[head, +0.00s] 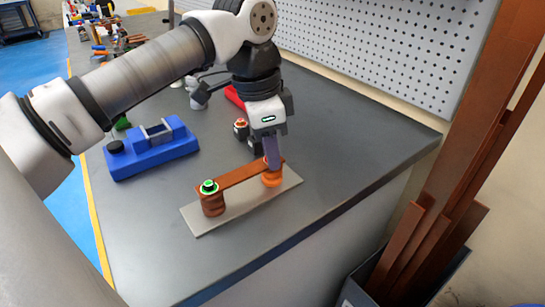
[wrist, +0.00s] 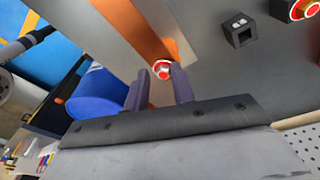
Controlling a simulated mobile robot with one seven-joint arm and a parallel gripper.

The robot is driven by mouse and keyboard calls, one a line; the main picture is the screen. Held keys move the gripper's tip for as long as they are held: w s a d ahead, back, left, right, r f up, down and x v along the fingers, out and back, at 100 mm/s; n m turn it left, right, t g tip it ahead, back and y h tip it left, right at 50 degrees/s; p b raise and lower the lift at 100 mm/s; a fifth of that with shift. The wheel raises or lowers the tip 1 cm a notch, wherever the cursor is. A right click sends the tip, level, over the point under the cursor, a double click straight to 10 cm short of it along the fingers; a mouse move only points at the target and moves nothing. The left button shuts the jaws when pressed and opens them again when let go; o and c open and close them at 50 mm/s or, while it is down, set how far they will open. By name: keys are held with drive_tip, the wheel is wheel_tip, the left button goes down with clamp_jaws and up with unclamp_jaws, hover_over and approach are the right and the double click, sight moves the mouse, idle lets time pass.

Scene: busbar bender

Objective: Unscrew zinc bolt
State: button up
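A copper bar (head: 238,175) spans two posts on a grey base plate (head: 245,207). The near post (head: 212,204) is brown and carries a green-ringed dark bolt (head: 209,186). The far post (head: 272,178) is orange. My gripper (head: 272,160) points down over the far post and hides its top in the head view. In the wrist view, a bolt with a pale centre and red ring (wrist: 162,68) lies at the bar's end, between and just beyond the fingertips of my gripper (wrist: 161,78). The fingers stand apart with gaps beside the bolt; contact is not clear.
A blue fixture with a black knob (head: 152,149) stands left on the grey bench. A dark block with a red-ringed top (head: 241,128) and a red object (head: 234,97) are behind the gripper. A pegboard (head: 380,45) rises at the back. The bench front right is clear.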

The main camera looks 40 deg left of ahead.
drive_tip(key=shift+s+d+r+m+g+y, duration=0.1)
drive_tip(key=shift+s+m+g+y, duration=0.15)
drive_tip(key=shift+m+g+y, duration=0.65)
drive_tip(key=shift+t, duration=0.3)
drive_tip(key=m, duration=0.1)
drive_tip(key=m+p, duration=0.1)
drive_tip(key=m, duration=0.2)
drive_tip(key=shift+w+m, duration=0.3)
drive_tip(key=shift+m, duration=0.1)
drive_tip(key=shift+w+a+m+p, duration=0.1)
drive_tip(key=shift+a+m+p, duration=0.2)
drive_tip(key=shift+m, duration=0.4)
drive_tip(key=m, duration=0.3)
drive_tip(key=shift+w+a+r+m+p, duration=0.1)
drive_tip(key=shift+w+r+m+p, duration=0.1)
drive_tip(key=shift+m+p, duration=0.15)
drive_tip(key=shift+a+f+m, duration=0.1)
drive_tip(key=shift+m, duration=0.95)
